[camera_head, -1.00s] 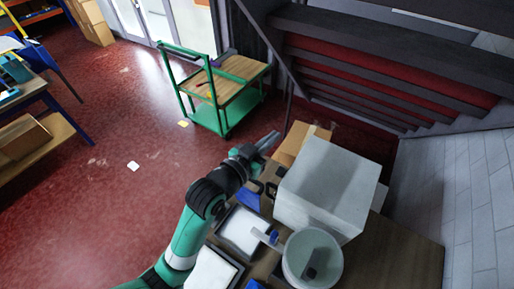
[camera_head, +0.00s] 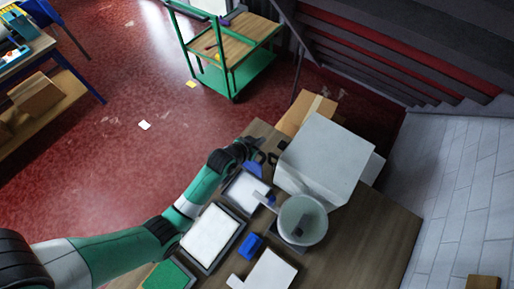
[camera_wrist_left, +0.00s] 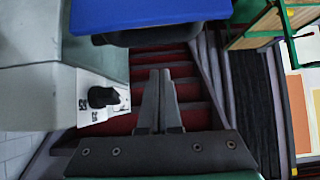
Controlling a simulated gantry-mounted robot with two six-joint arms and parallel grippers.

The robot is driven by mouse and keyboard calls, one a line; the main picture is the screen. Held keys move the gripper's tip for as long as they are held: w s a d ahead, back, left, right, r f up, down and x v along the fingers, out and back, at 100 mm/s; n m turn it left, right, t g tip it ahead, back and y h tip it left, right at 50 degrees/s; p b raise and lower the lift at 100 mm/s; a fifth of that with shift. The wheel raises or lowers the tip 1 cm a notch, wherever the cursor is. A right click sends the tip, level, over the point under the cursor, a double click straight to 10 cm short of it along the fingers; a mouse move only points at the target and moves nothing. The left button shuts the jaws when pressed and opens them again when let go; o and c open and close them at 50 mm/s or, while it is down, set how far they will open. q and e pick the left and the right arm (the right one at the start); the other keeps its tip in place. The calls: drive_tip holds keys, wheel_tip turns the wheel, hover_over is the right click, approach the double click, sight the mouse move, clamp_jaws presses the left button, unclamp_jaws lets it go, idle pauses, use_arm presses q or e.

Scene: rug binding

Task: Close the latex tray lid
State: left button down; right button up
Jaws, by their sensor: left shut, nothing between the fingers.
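My left gripper (camera_head: 258,147) is over the far end of the workbench, beside the white box, with its fingertips hard to make out. In the left wrist view its fingers (camera_wrist_left: 160,100) are shut together and empty. A blue panel (camera_wrist_left: 150,14) with a dark part below it is close above the fingertips there, apart from them in the picture. I cannot tell if it is the lid. Two dark-rimmed trays with white inside lie on the bench, one near (camera_head: 212,237) and one farther (camera_head: 238,193); I cannot tell which is the latex tray. My right gripper is not in view.
A large white box (camera_head: 325,160) and a grey bucket (camera_head: 302,222) stand right of the trays. A cardboard box (camera_head: 304,114) is behind. A blue block (camera_head: 250,245), a white board (camera_head: 268,272) and a green tray (camera_head: 166,275) lie nearer. The bench's right part (camera_head: 370,235) is bare.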

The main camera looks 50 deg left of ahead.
use_arm(q)
drive_tip(key=shift+s+d+f+p, duration=0.1)
drive_tip(key=shift+s+f+p, duration=0.25)
drive_tip(key=shift+f, duration=0.2)
drive_tip(key=shift+s+f+p, duration=0.25)
drive_tip(key=shift+f+p, duration=0.05)
drive_tip(key=shift+f, duration=0.25)
drive_tip(key=shift+s+f, duration=0.15)
drive_tip(key=shift+s, duration=0.1)
drive_tip(key=shift+s+d, duration=0.1)
drive_tip(key=shift+d, duration=0.05)
